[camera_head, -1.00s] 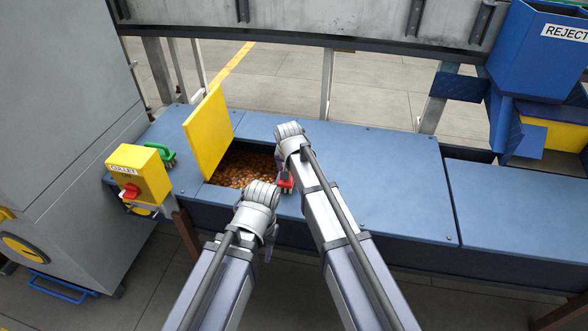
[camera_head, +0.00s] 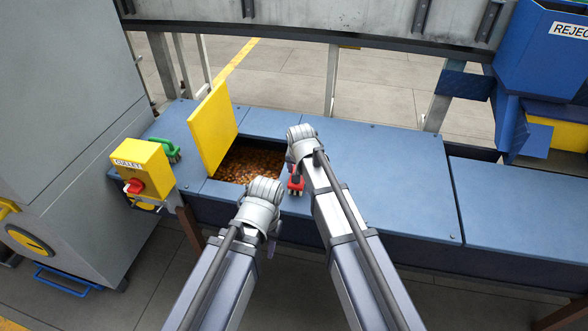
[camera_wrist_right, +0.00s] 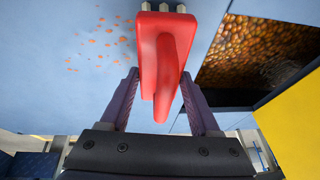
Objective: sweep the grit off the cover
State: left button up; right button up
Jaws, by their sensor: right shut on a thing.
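My right gripper (camera_wrist_right: 160,100) is shut on a red brush (camera_wrist_right: 166,55), which also shows in the head view (camera_head: 296,184) just right of the hatch opening. The pale bristle tufts point away from the gripper. Orange grit (camera_wrist_right: 95,40) lies scattered on the blue cover (camera_wrist_right: 45,80), beside the brush on the side away from the opening. In the head view my right arm hides this grit. The cover (camera_head: 385,180) runs on to the right there. My left gripper (camera_head: 268,240) hangs in front of the opening; its jaws are mostly hidden behind its wrist.
The hatch opening (camera_head: 250,165) holds many amber-brown pieces, with a yellow flap (camera_head: 213,128) standing up at its left. A yellow box (camera_head: 143,170) with a red knob and a green object (camera_head: 165,151) stand further left. A blue reject bin (camera_head: 545,50) is at the back right.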

jog(key=shift+s+d, duration=0.15)
jog(key=shift+d, duration=0.3)
jog(key=shift+s+d+f, duration=0.1)
jog(key=shift+s+d, duration=0.15)
jog(key=shift+d, duration=0.6)
jog(key=shift+s+d, duration=0.25)
jog(key=shift+d, duration=0.6)
grip_shut()
jog(key=shift+d, duration=0.1)
jog(key=shift+s+d, duration=0.25)
jog(key=shift+d, duration=0.5)
jog(key=shift+s+d, duration=0.2)
jog(key=shift+d, duration=0.55)
jog(key=shift+s+d, duration=0.3)
jog(key=shift+d, duration=0.75)
jog(key=shift+s+d, duration=0.35)
jog(key=shift+d, duration=0.75)
jog(key=shift+s+d, duration=0.3)
jog(key=shift+d, duration=0.75)
jog(key=shift+s, duration=0.1)
